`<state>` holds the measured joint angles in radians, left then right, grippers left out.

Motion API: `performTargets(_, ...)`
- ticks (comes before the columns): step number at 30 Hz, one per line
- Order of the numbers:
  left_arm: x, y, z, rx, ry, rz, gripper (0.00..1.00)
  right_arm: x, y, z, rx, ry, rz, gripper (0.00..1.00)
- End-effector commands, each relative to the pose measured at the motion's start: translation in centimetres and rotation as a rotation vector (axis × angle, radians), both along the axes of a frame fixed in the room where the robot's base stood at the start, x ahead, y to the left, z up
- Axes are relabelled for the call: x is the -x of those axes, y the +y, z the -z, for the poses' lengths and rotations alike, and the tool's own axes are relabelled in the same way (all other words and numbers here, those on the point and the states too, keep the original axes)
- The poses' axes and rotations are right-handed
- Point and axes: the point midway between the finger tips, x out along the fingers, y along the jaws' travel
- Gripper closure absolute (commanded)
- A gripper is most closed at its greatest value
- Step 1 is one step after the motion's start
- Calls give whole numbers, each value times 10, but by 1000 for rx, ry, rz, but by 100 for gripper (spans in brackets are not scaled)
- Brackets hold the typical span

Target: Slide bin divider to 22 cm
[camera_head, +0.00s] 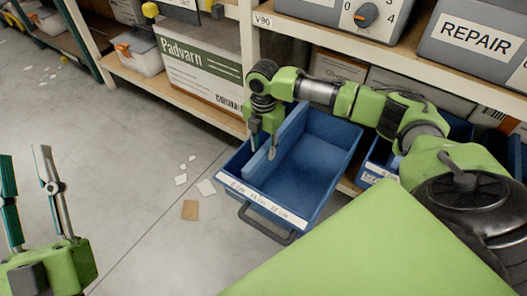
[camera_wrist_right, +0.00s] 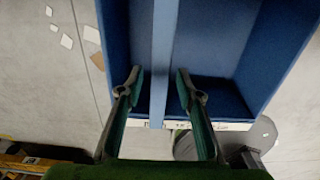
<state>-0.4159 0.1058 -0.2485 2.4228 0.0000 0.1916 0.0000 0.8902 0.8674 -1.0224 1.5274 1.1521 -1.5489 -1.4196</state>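A blue bin (camera_head: 310,184) is pulled out from the lower shelf, with a white scale label (camera_head: 262,201) along its front lip. A blue divider (camera_head: 288,133) stands upright inside, running front to back, nearer the left wall. My right gripper (camera_head: 263,145) points down over the divider's front part. In the right wrist view its fingers (camera_wrist_right: 158,78) are apart, one on each side of the divider (camera_wrist_right: 164,45), with gaps visible on both sides. My left gripper (camera_head: 25,160) is open and empty at the left, pointing up, far from the bin. The scale's figures are too small to read surely.
Another blue bin (camera_head: 378,170) sits to the right. A grey REPAIR bin (camera_head: 475,45) is above. Paper scraps (camera_head: 206,187) lie on the otherwise clear floor at left.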

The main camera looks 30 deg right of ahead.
Motion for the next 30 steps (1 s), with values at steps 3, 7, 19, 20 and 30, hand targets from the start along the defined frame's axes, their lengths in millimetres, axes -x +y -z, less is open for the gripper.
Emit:
performTargets(3, 10, 1, -11, 21, -72, 4, 70, 0, 0, 9, 0, 1, 0, 67)
performTargets(7, 17, 2, -20, 35, -119, 7, 70, 0, 0, 13, 0, 0, 1, 67)
performTargets(19, 19, 2, -23, 39, -136, 8, 70, 0, 0, 14, 0, 0, 1, 82)
performTargets(20, 19, 2, -23, 39, -136, 8, 70, 0, 0, 14, 0, 0, 1, 90)
performTargets(30, 12, 1, -16, 25, -83, 4, 70, 2, -1, 13, 0, 1, 1, 100)
